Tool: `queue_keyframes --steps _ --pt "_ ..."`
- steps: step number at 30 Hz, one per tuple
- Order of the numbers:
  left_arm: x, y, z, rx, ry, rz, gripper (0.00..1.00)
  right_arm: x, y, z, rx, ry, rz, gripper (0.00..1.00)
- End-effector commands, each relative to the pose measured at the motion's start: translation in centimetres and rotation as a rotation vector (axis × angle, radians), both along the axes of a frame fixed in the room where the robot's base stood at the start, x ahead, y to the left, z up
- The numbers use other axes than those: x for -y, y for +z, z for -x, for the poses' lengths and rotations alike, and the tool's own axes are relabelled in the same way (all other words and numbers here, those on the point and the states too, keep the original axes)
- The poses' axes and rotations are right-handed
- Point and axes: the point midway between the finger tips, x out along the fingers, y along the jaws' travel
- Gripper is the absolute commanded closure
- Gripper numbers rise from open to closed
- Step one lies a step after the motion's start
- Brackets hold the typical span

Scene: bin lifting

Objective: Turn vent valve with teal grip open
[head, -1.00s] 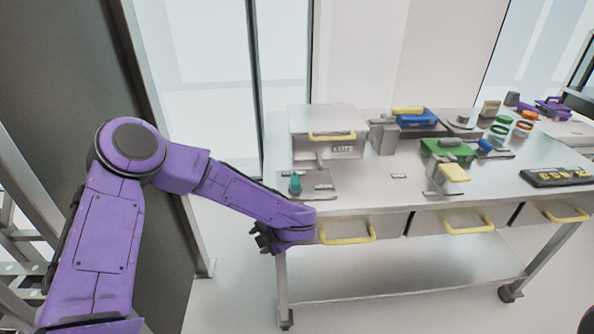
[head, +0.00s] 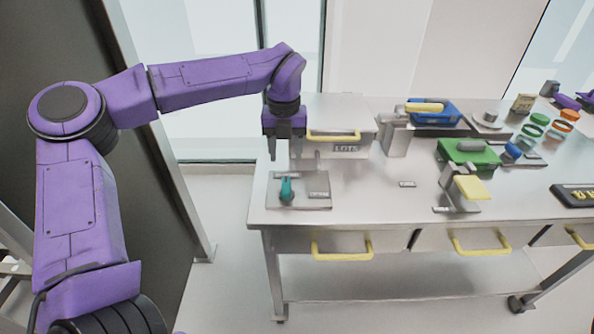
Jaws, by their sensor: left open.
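The teal grip (head: 286,188) of the vent valve stands on a grey plate (head: 315,203) at the near left corner of the steel table. The grip points roughly away from me, toward the back of the table. My left gripper (head: 285,152) hangs with its fingers pointing down, above and behind the teal grip, and does not appear to touch it. It is open and empty.
The metal box labelled LOTS (head: 348,160) with a yellow handle stands just behind the plate. A grey block (head: 396,138), a green fixture (head: 470,155) and a yellow-paddled fixture (head: 472,188) stand further right. Drawers with yellow handles (head: 342,248) line the front. The tabletop (head: 385,205) right of the plate is clear.

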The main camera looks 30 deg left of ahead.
Motion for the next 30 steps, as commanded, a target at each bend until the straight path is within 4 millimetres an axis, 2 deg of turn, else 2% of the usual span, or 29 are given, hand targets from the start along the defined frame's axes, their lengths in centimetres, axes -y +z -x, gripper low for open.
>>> queue_keyframes --steps 5,12,15,19,25,26,30 --pt "0.3 -2.9 -0.1 -0.007 -0.005 0.003 0.49 0.0 0.4 0.1 -0.002 0.0 0.0 0.57" --pt "0.5 -8.2 -0.1 -0.005 -0.009 0.001 0.49 0.0 1.1 0.1 -0.002 0.0 0.0 0.57" --pt "0.4 -9.5 -0.1 -0.004 -0.007 0.0 0.49 0.0 1.3 0.1 -0.001 0.0 0.0 0.57" --pt "0.3 -10.3 -0.1 -0.002 -0.006 0.001 0.49 0.0 1.3 0.0 -0.001 0.0 0.0 0.57" --pt "0.3 -10.4 0.0 -0.002 -0.005 0.0 0.49 0.0 1.3 0.0 -0.001 0.0 0.0 0.57" --pt "0.3 -10.4 0.0 -0.001 -0.005 0.0 0.52 0.0 1.3 0.0 -0.001 0.0 0.0 0.57" --pt "0.3 -10.4 0.0 -0.001 -0.005 0.0 0.98 0.0 1.3 0.0 -0.001 0.0 0.0 0.57"
